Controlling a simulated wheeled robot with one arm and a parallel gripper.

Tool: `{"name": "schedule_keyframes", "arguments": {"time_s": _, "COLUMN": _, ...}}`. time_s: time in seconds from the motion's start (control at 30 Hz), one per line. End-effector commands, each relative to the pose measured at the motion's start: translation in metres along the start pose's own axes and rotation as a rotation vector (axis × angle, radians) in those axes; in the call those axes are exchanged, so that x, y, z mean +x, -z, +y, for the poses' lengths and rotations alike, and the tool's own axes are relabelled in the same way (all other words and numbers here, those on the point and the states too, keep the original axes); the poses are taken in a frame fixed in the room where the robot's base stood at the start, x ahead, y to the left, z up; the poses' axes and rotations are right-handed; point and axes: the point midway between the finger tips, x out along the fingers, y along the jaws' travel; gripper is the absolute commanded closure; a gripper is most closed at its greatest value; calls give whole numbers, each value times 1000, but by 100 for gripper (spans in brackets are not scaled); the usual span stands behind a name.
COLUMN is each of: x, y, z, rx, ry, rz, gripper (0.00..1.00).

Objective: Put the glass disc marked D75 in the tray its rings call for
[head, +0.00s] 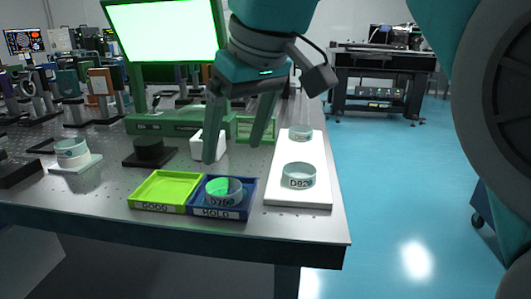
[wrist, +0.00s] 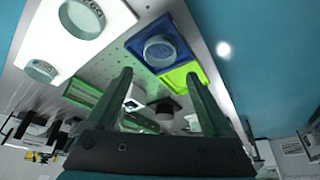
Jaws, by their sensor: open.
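The glass disc (head: 223,191), its label reading like D75, sits in the blue tray marked HOLD (head: 249,188). It also shows in the wrist view (wrist: 160,51), inside the blue tray (wrist: 135,44). The yellow-green tray marked GOOD (head: 163,187) is joined on the left and is empty; part of it shows in the wrist view (wrist: 183,76). My gripper (head: 234,152) is open and empty, above and behind the trays, apart from the disc. Its two spread fingers show in the wrist view (wrist: 158,78). I cannot make out the disc's rings.
A white board (head: 297,198) on the right holds disc D92 (head: 299,176) and another disc (head: 300,133). A disc (head: 71,152) stands on a pale base at left. A black round holder (head: 149,151) and a bright green screen (head: 165,32) stand behind the trays.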

Motion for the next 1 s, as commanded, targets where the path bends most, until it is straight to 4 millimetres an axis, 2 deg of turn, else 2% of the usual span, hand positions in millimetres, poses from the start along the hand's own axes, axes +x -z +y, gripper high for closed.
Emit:
{"name": "schedule_keyframes", "arguments": {"time_s": 0.13, "x": -21, "y": 2, "z": 0, "rx": -1, "ry": -1, "rz": 0, "gripper": 14}}
{"name": "schedule_keyframes", "arguments": {"time_s": 0.3, "x": -31, "y": 1, "z": 0, "rx": 0, "ry": -1, "rz": 0, "gripper": 14}}
{"name": "schedule_keyframes", "arguments": {"time_s": 1.0, "x": -32, "y": 0, "z": 0, "rx": 0, "ry": 0, "rz": 0, "gripper": 14}}
